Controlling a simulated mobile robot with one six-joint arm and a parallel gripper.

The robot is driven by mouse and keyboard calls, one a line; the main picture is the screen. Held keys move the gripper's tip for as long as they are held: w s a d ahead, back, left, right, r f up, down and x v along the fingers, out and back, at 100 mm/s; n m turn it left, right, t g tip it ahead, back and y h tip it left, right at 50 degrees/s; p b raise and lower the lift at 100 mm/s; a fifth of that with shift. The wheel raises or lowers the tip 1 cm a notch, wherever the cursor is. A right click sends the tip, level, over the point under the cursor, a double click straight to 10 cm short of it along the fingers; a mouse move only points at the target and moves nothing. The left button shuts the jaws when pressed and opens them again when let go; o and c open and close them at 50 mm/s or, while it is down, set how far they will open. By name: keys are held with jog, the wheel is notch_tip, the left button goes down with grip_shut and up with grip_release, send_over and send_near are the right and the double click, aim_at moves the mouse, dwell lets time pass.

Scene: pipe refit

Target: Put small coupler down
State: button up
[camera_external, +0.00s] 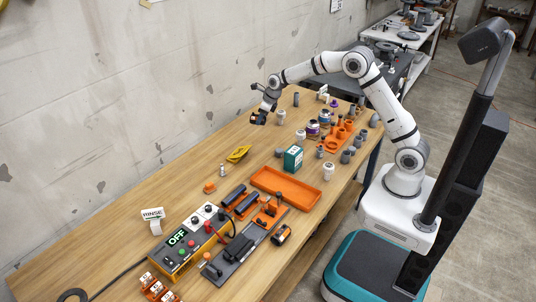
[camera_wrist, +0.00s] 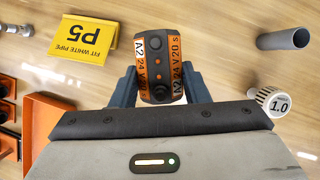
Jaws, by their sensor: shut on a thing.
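My gripper (camera_external: 259,118) is at the far end of the bench, over the wall side of the wooden top. In the wrist view its two blue-grey fingers (camera_wrist: 160,92) are shut on a dark grey block with orange label bands reading "A2 24 V 20 s", which I take for the small coupler (camera_wrist: 158,55). The coupler appears held above the wood, with no other thing touching it. In the outside view it is too small and dark to tell apart clearly from the fingers.
A grey pipe (camera_wrist: 283,40) and a white "1.0" cylinder (camera_wrist: 274,101) are at right. The orange tray (camera_external: 285,190), green box (camera_external: 292,158) and control box (camera_external: 187,243) stand nearer. Bare wood (camera_external: 190,165) lies wall-side.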

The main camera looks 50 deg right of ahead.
notch_tip(320, 180, down, 10)
jog(key=shift+f, duration=0.2)
jog(key=shift+f, duration=0.1)
dwell(0.3)
jog(key=o, duration=1)
